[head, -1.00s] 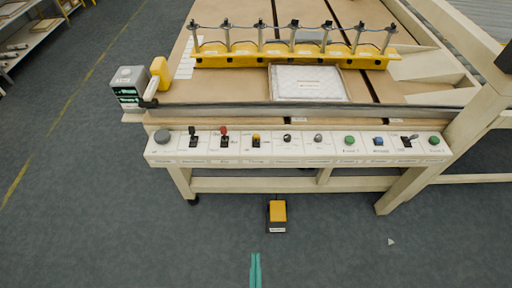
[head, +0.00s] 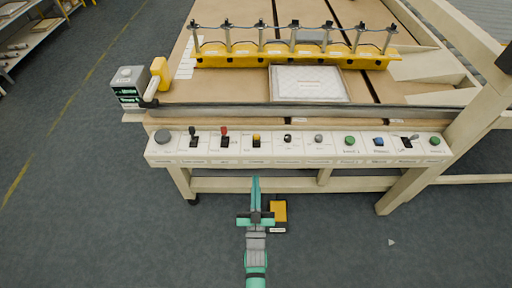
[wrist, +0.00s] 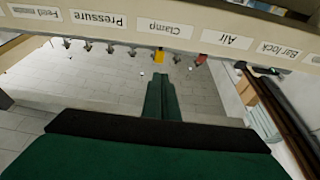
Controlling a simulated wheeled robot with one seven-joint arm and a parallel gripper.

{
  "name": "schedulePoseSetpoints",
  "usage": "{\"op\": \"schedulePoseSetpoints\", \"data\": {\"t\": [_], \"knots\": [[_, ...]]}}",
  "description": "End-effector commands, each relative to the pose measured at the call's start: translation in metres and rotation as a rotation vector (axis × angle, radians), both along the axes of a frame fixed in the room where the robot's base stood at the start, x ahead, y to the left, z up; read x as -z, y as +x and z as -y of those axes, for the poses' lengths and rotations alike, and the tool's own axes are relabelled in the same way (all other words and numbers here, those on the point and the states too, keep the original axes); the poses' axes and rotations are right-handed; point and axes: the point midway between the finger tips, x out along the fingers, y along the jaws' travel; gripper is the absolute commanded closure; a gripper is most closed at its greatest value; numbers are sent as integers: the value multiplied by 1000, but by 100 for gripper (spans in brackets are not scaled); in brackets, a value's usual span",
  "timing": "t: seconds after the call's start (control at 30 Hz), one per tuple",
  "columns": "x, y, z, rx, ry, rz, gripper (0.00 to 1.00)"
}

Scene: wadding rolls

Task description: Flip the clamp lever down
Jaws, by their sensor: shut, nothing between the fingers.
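The clamp lever is the yellow-tipped lever (head: 256,137) on the white control panel (head: 270,151), between the red lever and a black knob. It appears to stand up from its black base. In the wrist view its yellow tip (wrist: 158,56) shows beyond the upside-down "Clamp" label (wrist: 165,28). My gripper (head: 255,179) is shut and empty, in front of and below the panel, roughly in line with the clamp lever and apart from it. Its green fingers (wrist: 162,80) lie together in the wrist view.
A yellow-black foot pedal (head: 279,212) lies on the floor. The floor around is open.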

Motion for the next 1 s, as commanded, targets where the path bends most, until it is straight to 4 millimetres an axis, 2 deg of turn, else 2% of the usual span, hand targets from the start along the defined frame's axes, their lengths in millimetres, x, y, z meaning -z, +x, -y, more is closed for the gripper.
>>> {"op": "schedulePoseSetpoints", "data": {"t": [0.3, 0.47, 1.0], "knots": [[0, 1, 0, 0, 0, 0, 100], [-4, 12, 0, 0, 0, 0, 100], [-36, 102, 0, 0, 0, 1, 100]]}}
